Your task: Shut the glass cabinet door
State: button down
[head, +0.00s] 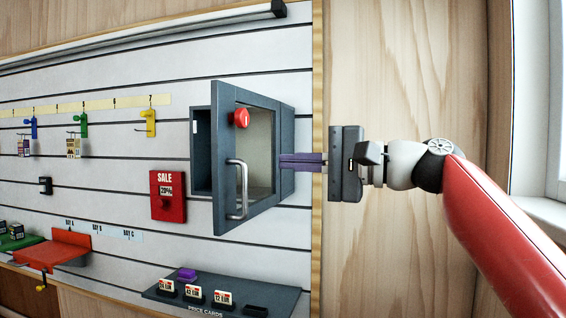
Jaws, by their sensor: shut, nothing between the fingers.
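The grey cabinet (287,133) is mounted on the white slatted wall in the head view. Its grey-framed glass door (226,96) stands ajar, with its left edge swung out from the cabinet body and its right edge by the cabinet's right side. A metal bar handle (243,190) and a round red knob (240,118) are on the door. Part of the interior shows at the left gap. My gripper (282,161) is shut and empty, its purple fingers pointing left across the cabinet's right side. I cannot tell whether they touch it.
A red SALE box (168,195) hangs left of the cabinet. A price-card tray (222,296) sits below it, and an orange tray (55,252) is at lower left. Coloured hooks, including a yellow one (149,122), stick out at left. A wooden panel (370,260) stands at right.

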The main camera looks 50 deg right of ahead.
aim_at(221, 160)
jog(key=x, duration=1.1)
